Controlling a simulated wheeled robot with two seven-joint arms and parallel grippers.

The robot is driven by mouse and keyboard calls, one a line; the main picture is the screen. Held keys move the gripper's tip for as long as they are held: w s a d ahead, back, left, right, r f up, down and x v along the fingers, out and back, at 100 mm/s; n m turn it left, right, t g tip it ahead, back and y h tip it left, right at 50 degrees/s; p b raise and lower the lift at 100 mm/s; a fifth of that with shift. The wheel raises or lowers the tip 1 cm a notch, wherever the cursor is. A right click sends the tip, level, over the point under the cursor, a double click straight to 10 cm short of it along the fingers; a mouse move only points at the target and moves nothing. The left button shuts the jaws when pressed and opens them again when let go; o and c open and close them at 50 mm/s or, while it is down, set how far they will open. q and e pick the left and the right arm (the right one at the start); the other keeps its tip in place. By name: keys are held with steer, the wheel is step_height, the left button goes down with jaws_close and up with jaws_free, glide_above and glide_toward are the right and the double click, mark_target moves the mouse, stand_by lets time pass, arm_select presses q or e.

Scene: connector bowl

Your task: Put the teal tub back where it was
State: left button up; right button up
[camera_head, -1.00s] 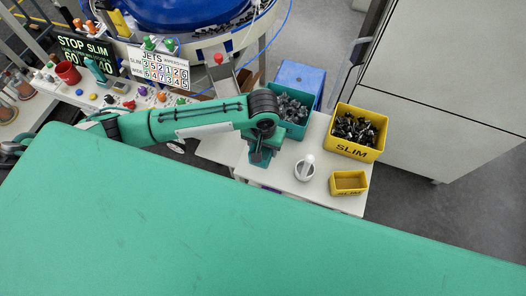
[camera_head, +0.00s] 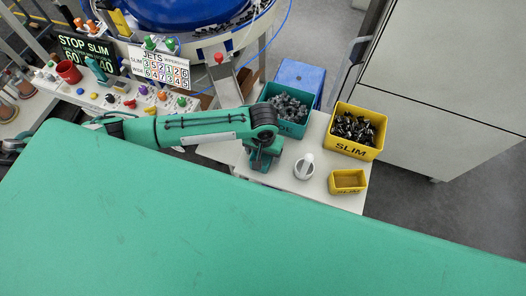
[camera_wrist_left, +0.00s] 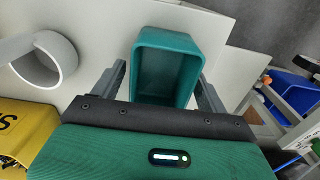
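The small teal tub (camera_wrist_left: 165,70) is in the left wrist view, apparently empty, on the white table. Its near end is hidden by my gripper body. My left gripper (camera_wrist_left: 165,75) has its grey fingers spread on either side of the tub, with a gap showing at the left finger. In the head view my left gripper (camera_head: 258,170) is over the left part of the white table (camera_head: 323,196), and I cannot make out the small tub there. My right gripper is not seen.
A white mortar-like cup (camera_head: 304,168), a small yellow tub (camera_head: 347,182) and a yellow SLIM bin (camera_head: 352,143) stand to the right. A larger teal bin (camera_head: 296,130) of parts stands behind my gripper. A green surface (camera_head: 220,230) fills the foreground.

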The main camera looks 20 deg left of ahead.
mark_target(264, 159)
arm_select(q)
steer(key=shift+r, duration=0.15)
steer(key=shift+r, duration=0.3)
step_height(264, 159, up, 11)
steer(key=b, duration=0.2)
steer(key=shift+r, duration=0.2)
steer(key=shift+d, duration=0.1)
